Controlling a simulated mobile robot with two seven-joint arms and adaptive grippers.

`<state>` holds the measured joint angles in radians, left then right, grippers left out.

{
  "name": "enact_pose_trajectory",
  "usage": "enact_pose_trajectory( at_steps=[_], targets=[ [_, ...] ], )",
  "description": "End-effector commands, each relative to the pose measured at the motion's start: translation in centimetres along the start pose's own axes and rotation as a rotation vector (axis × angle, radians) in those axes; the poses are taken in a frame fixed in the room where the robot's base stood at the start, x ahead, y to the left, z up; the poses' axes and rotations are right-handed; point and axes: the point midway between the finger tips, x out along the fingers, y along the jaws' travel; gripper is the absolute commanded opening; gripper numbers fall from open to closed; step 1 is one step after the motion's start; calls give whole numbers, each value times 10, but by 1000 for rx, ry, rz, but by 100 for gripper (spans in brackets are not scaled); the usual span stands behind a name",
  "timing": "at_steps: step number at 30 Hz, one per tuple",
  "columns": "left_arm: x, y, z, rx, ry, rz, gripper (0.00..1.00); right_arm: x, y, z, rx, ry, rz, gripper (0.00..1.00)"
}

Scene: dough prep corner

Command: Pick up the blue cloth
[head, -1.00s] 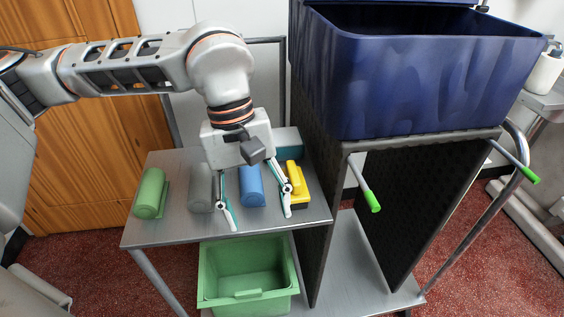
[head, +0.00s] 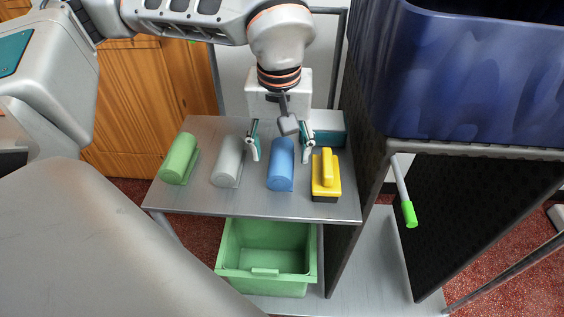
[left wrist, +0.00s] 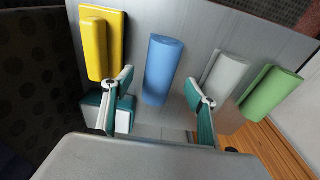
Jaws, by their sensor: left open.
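The blue cloth (head: 280,165) is a rolled bundle lying on the grey metal shelf (head: 200,207), between the grey roll and the yellow tool. My left gripper (head: 279,150) is open, with its fingers spread at the far end of the blue cloth, one to each side. In the left wrist view the blue cloth (left wrist: 162,68) lies between and ahead of the two open fingertips (left wrist: 160,87). Nothing is between the fingers in a grip. My right gripper is not in view.
A green roll (head: 179,158) and a grey roll (head: 228,166) lie left of the blue cloth. A yellow-handled tool (head: 326,175) lies close on its right. A teal box (head: 327,128) stands behind. A green bin (head: 267,250) sits below, and a blue tub (head: 480,75) at right.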

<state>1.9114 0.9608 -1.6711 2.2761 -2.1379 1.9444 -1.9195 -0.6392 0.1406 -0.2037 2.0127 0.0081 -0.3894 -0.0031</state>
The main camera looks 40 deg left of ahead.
Motion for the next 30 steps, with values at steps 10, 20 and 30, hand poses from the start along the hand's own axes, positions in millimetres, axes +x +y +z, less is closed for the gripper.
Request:
enact_pose_trajectory(
  at_steps=[10,20,30],
  targets=[
    [19,0,0,-1,0,0,58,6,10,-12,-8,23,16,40],
    [19,0,0,-1,-1,0,15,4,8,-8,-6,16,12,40],
    [10,0,-2,-2,1,0,15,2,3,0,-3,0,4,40]
  ],
)
